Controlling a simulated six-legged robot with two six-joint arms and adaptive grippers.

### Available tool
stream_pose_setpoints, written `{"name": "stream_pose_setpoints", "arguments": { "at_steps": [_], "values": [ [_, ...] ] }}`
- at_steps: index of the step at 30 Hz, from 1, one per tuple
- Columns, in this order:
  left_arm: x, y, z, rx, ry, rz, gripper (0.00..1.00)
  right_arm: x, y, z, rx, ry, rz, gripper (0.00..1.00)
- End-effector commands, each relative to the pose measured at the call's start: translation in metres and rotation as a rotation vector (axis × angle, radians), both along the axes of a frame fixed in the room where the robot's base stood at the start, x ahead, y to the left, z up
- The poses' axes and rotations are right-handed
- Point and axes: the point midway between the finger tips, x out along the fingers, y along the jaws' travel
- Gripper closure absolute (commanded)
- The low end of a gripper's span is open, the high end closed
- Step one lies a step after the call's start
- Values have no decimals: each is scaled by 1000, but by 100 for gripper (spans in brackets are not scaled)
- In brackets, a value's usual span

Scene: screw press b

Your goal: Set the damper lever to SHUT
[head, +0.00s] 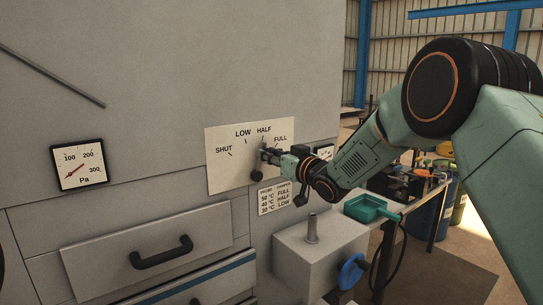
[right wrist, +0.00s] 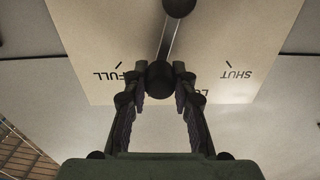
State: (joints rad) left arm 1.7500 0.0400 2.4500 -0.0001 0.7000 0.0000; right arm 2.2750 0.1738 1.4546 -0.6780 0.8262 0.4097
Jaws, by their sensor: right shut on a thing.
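The damper lever shows in the right wrist view as a pale bar (right wrist: 171,38) running from a dark pivot (right wrist: 180,7) to a round black knob (right wrist: 160,80). My right gripper (right wrist: 157,84) is shut on the knob, one finger on each side. The lever points between FULL and LOW, about at HALF, which the knob and fingers hide. In the head view the cream dial plate (head: 222,172) reads SHUT, LOW, HALF and FULL from left to right. My right gripper (head: 267,156) reaches the plate from the right. The left gripper is not in view.
A pressure gauge (head: 79,165) is left of the plate. A probe and damper table (head: 273,196) hangs below it. A drawer with a black handle (head: 161,253) is lower left.

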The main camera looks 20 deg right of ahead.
Motion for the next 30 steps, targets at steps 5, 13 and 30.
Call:
{"name": "stream_pose_setpoints", "arguments": {
  "at_steps": [5,13,30],
  "values": [
    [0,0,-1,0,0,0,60,0,0,-3,-5,5,-2,100],
    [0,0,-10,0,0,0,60,-3,6,-3,-88,-26,0,100],
    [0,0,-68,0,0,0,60,-15,40,-9,-560,-198,1,100]
  ]
}}
